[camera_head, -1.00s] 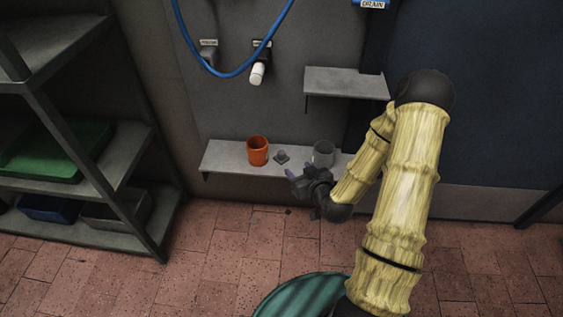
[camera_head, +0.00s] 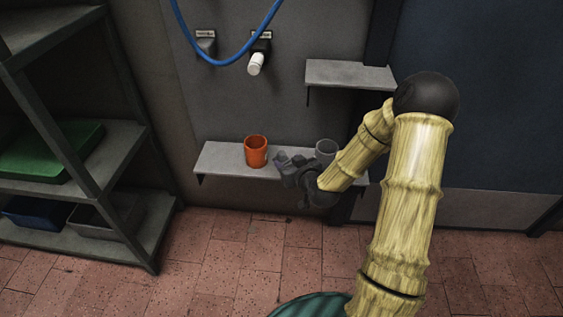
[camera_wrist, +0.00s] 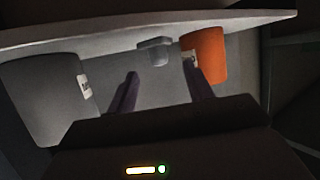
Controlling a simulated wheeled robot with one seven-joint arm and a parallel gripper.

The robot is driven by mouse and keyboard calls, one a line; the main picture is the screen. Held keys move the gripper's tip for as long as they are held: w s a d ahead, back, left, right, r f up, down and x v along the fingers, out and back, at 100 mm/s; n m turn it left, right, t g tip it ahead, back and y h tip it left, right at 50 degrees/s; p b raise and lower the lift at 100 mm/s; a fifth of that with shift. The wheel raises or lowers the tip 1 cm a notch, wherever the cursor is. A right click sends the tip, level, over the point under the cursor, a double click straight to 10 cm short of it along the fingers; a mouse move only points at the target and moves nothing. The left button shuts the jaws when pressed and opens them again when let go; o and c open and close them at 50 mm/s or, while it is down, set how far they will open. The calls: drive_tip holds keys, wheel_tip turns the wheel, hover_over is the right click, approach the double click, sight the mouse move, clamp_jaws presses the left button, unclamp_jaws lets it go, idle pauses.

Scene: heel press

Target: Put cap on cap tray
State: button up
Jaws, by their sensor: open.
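The small grey cap-like piece (camera_wrist: 153,52) is on the lower shelf (camera_head: 218,158) between an orange cup (camera_head: 256,151) and a grey cup (camera_head: 326,150). In the head view my gripper mostly hides it. My gripper (camera_head: 284,160) is open at the shelf's front. In the wrist view my gripper (camera_wrist: 160,72) has its two dark fingers apart, with the grey piece just beyond and between the tips. Its right fingertip is close to the orange cup (camera_wrist: 206,58); I cannot tell whether they touch. I cannot tell which surface is the cap tray.
The grey cup (camera_wrist: 40,95) stands at the left in the wrist view. A small upper shelf (camera_head: 350,75) is empty. A blue hose (camera_head: 232,62) and a white-ended tap (camera_head: 256,65) are on the wall. A rack (camera_head: 125,150) with bins stands at left.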

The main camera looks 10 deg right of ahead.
sight(283, 156)
drive_tip(key=shift+w, duration=0.2)
drive_tip(key=shift+w+f, duration=0.1)
drive_tip(key=shift+f, duration=0.05)
drive_tip(key=b+x, duration=0.3)
drive_tip(key=x, duration=0.1)
drive_tip(key=shift+w+f, duration=0.1)
drive_tip(key=shift+w, duration=0.45)
drive_tip(key=shift+c, duration=0.2)
clamp_jaws()
wheel_tip(283, 156, up, 10)
drive_tip(key=p, duration=0.5)
